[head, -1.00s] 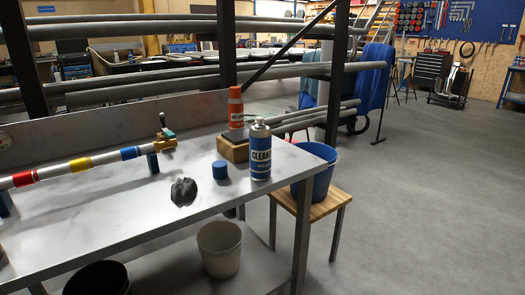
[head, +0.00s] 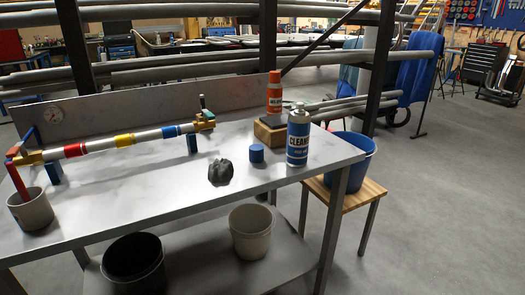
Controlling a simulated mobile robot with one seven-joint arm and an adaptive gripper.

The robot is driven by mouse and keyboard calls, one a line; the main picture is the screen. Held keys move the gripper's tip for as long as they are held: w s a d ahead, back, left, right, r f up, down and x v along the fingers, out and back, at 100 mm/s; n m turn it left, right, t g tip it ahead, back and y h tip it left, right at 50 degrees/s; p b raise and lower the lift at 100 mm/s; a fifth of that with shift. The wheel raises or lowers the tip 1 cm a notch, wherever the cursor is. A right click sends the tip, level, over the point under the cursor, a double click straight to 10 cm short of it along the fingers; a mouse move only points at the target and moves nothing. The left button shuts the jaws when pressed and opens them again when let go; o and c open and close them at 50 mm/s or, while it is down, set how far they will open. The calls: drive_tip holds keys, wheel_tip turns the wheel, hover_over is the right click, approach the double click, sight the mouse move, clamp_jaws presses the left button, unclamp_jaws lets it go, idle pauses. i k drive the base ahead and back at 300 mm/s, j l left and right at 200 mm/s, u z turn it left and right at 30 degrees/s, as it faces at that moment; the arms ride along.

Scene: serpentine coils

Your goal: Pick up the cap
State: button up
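The blue cap (head: 257,153) is a small cylinder standing on the grey metal bench top (head: 140,190). It sits just left of the blue and white cleaner can (head: 298,137), with a small gap between them. A dark grey crumpled lump (head: 221,172), perhaps a rag, lies to the left of the cap and nearer the front edge. My gripper is not in the head view.
A striped pipe (head: 110,142) with valves runs along the bench's left. Buckets stand below (head: 250,232), and a blue bucket (head: 352,156) rests on a stool at right.

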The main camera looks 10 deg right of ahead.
sight(256, 151)
drive_tip(key=l+u, duration=0.1)
drive_tip(key=u, duration=0.35)
drive_tip(key=i+l+u, duration=0.1)
drive_tip(key=u, duration=0.35)
drive_tip(key=l+u, duration=0.25)
drive_tip(key=u, duration=0.15)
drive_tip(key=l+u, duration=0.35)
drive_tip(key=l, duration=0.2)
drive_tip(key=l+u, duration=0.3)
drive_tip(key=l, duration=0.25)
drive_tip(key=k+l+u, duration=0.1)
drive_tip(key=l, duration=0.3)
drive_tip(key=k+l+u, duration=0.1)
drive_tip(key=l, duration=0.25)
drive_tip(key=k+l+u, duration=0.1)
drive_tip(key=l, duration=0.3)
drive_tip(key=k+l, duration=0.1)
drive_tip(key=l, duration=0.25)
drive_tip(key=k+l, duration=0.1)
drive_tip(key=l, duration=0.2)
drive_tip(key=k+l, duration=0.1)
drive_tip(key=l, duration=0.25)
drive_tip(key=k+l+u, duration=0.1)
drive_tip(key=l, duration=0.2)
